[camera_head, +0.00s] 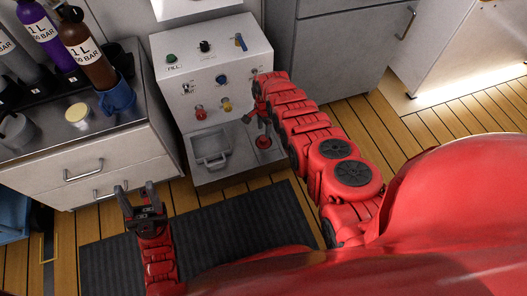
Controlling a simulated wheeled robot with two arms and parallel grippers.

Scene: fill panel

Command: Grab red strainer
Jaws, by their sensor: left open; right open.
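A small round red piece (263,142), which looks like the red strainer, sits on the grey lower ledge of the panel unit, at its right side. My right gripper (257,119) is open just above and behind it in the picture. I cannot tell whether its fingers touch the piece. My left gripper (136,188) is open and empty, low over the floor at the left, well away from the red piece.
The white panel (222,60) carries several knobs, with red and yellow ones low down. A grey square basin (211,148) is left of the red piece. A drawer counter (75,145) with bottles and a blue mug (117,97) stands left. A dark mat (200,238) lies in front.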

